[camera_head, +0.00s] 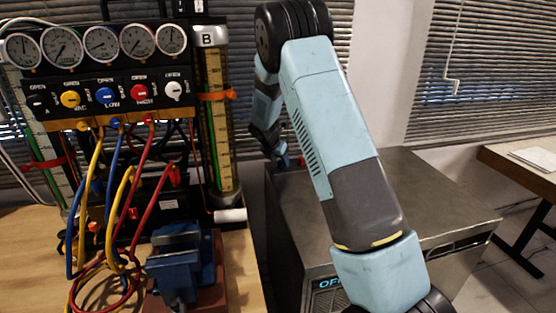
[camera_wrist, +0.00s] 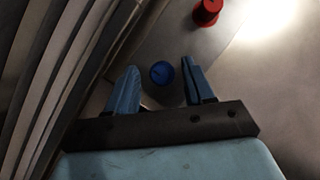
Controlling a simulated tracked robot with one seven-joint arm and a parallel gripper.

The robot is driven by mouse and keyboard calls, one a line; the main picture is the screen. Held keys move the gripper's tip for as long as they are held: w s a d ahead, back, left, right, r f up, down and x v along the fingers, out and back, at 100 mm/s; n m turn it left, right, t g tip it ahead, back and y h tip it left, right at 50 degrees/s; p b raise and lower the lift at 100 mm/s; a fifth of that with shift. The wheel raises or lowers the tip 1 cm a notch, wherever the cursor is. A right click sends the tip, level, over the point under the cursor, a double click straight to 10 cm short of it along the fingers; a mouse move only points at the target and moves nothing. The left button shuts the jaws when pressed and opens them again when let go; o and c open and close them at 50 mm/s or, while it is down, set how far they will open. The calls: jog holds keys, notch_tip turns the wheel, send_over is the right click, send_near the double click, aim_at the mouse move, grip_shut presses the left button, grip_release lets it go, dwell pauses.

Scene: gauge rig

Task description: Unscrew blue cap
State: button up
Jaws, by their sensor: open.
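The round blue cap (camera_wrist: 162,74) shows in the wrist view on the grey metal top, between my two blue fingers. My gripper (camera_wrist: 159,64) is open, with a gap on each side of the cap and the left gap wider. I cannot tell how far the fingertips are above the cap. In the head view my gripper (camera_head: 283,160) points down at the back left of the grey metal box. The cap cannot be told apart from my fingers there.
A red cap (camera_wrist: 207,12) stands beyond the right finger on the grey box (camera_head: 435,195). Slatted blinds (camera_wrist: 45,70) are close on the left. A gauge panel (camera_head: 95,45) with coloured hoses and a blue vise (camera_head: 178,265) stand left of the box.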

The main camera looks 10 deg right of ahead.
jog(key=shift+c, duration=0.3)
grip_shut()
dwell(0.4)
